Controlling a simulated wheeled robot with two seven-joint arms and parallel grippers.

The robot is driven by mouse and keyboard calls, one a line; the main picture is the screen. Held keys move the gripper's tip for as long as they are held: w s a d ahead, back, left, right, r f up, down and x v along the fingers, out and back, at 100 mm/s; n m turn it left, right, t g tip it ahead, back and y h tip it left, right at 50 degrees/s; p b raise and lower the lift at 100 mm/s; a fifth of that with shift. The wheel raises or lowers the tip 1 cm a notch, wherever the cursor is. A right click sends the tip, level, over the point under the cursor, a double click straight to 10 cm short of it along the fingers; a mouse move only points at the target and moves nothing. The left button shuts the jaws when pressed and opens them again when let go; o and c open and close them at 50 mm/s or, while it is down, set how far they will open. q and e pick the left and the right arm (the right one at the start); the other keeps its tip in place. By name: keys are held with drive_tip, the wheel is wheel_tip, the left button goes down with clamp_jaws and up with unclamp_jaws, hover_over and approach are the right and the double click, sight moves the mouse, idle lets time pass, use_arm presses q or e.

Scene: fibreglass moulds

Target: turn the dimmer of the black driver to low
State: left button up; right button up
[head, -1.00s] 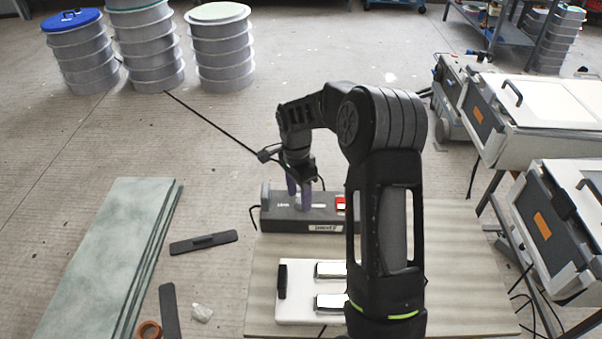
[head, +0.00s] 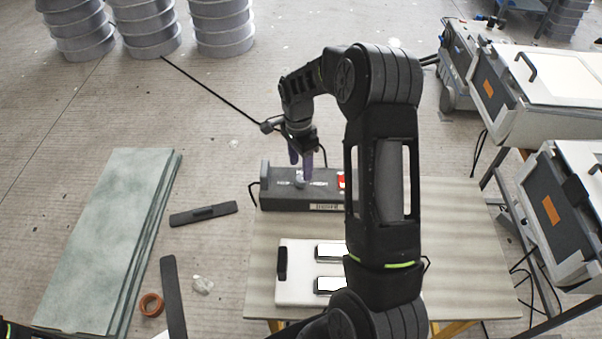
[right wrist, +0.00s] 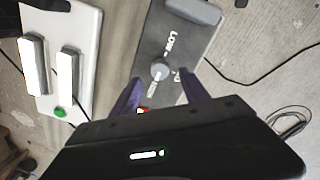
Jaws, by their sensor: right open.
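The black driver (head: 275,200) is a dark grey box with a red switch (head: 341,180), standing on the bench below my right gripper. Its round grey dimmer knob (head: 300,181) is on the top face and also shows in the right wrist view (right wrist: 160,69), near the word LOW. My right gripper (head: 301,167) has purple fingers and is open and empty. In the right wrist view the fingers (right wrist: 160,88) spread on either side of the knob, apart from it. The gripper seems a little above the driver. My left gripper is not in view.
A white box (head: 298,272) with two pale bars stands in front of the driver on the bench (head: 460,240); its green button (right wrist: 59,112) shows in the right wrist view. Greenish boards (head: 110,235) lie at left. Grey-white machines (head: 570,200) stand at right.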

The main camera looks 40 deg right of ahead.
sight(301, 178)
drive_tip(key=shift+s+f+p, duration=0.15)
drive_tip(key=shift+f+p, duration=0.25)
drive_tip(key=shift+f, duration=1.95)
drive_tip(key=shift+c, duration=0.2)
clamp_jaws()
